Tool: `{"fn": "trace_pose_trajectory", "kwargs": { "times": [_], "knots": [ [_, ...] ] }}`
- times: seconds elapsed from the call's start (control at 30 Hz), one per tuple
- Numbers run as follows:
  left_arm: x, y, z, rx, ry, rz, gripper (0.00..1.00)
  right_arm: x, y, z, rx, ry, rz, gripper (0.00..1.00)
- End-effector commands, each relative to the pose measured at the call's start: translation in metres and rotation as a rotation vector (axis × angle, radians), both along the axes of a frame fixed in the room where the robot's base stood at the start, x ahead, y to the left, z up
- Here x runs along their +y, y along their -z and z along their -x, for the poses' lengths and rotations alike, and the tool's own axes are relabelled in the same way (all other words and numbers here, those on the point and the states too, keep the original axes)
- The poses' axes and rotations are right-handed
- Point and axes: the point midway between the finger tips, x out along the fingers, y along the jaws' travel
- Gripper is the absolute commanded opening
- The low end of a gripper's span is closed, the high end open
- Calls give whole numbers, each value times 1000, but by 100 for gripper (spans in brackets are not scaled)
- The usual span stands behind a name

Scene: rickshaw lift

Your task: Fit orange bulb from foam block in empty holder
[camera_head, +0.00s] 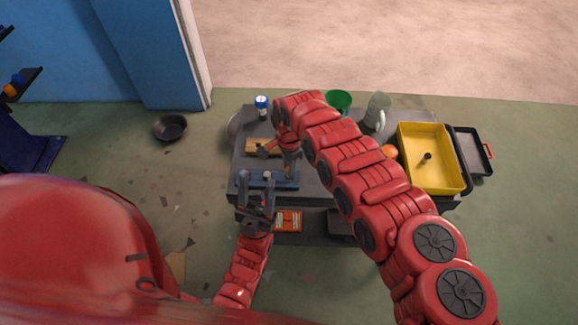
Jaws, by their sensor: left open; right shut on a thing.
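A tan foam block (255,145) lies on the dark cart top, partly hidden by my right gripper. A blue holder base (284,184) lies nearer the cart's front edge, with small pale parts on it.
A yellow tray (447,185) with a small dark object stands at the right. A green cup (339,101), a glass mug (377,111), an orange ball (389,152) and a blue-white can (262,104) are on the cart. A dark bowl (170,127) lies on the floor.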

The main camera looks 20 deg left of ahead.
Motion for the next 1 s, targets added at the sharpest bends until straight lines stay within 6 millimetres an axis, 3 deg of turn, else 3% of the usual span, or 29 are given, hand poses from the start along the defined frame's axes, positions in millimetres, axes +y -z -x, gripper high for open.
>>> {"fn": "trace_pose_trajectory", "kwargs": {
  "times": [0.53, 1.0],
  "knots": [
    [0, -34, 0, 0, 0, 0, 50, 0, -39, 0, -1, 0, 0, 4],
    [0, -34, 0, 0, 0, 0, 50, 0, -40, 0, 0, 0, 0, 4]
  ]
}}
